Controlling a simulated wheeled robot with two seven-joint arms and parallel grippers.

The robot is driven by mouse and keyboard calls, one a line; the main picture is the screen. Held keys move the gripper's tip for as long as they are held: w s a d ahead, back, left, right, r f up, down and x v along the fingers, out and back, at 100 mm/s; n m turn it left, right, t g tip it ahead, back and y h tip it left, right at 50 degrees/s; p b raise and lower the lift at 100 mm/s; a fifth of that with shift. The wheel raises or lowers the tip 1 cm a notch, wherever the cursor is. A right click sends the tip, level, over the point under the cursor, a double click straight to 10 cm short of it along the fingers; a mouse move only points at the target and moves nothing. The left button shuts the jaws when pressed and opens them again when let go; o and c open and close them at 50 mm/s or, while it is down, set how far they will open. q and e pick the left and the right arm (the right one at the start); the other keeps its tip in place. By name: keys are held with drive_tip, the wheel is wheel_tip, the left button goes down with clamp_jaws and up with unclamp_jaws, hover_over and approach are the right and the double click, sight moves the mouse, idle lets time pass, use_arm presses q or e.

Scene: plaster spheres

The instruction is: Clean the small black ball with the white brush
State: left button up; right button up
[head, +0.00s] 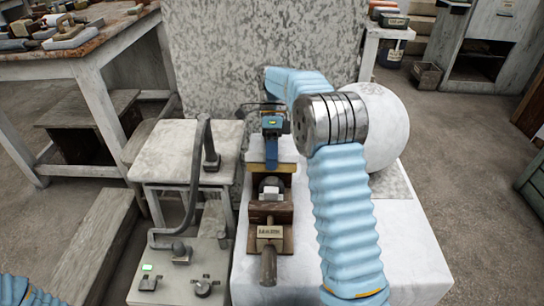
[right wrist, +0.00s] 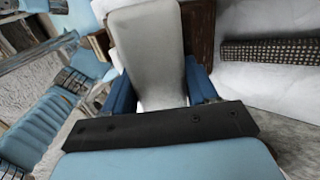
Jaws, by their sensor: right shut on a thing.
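My right gripper (head: 271,160) points down over a narrow wooden stand on the white block. In the right wrist view its blue fingers (right wrist: 163,93) are shut on a long pale grey-white piece with a rounded end, which looks like the white brush (right wrist: 148,45). Its bristles cannot be made out. I cannot make out the small black ball in either view. Of my left arm only a blue piece shows at the lower left corner of the head view, and its gripper is out of view.
A large white sphere (head: 388,128) stands right behind my right arm. The wooden stand (head: 285,205) carries a labelled block (head: 270,232). A low table (head: 185,155) with a bent dark pipe (head: 196,185) is to the left. A cluttered workbench (head: 88,38) stands at the far left.

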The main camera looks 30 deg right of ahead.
drive_tip(key=shift+s+a+f, duration=0.1)
drive_tip(key=shift+a+f, duration=0.1)
drive_tip(key=shift+f, duration=0.15)
drive_tip(key=shift+w+a+r, duration=0.1)
drive_tip(key=shift+w+a, duration=0.55)
drive_tip(key=shift+a, duration=0.35)
drive_tip(key=shift+d, duration=0.1)
drive_tip(key=shift+s+d, duration=0.4)
drive_tip(key=shift+d, duration=0.3)
drive_tip(key=shift+s+d, duration=0.45)
drive_tip(key=shift+d, duration=0.25)
drive_tip(key=shift+s+d, duration=0.4)
drive_tip(key=shift+d, duration=0.3)
drive_tip(key=shift+w+a, duration=0.4)
drive_tip(key=shift+a, duration=0.3)
drive_tip(key=shift+w+a, duration=0.35)
drive_tip(key=shift+a, duration=0.4)
drive_tip(key=shift+w+a, duration=0.4)
drive_tip(key=shift+a, duration=0.3)
drive_tip(key=shift+s+d, duration=0.4)
drive_tip(key=shift+d, duration=0.3)
drive_tip(key=shift+s+d, duration=0.35)
drive_tip(key=shift+d, duration=0.4)
drive_tip(key=shift+s+d, duration=0.4)
drive_tip(key=shift+d, duration=0.3)
drive_tip(key=shift+w, duration=0.1)
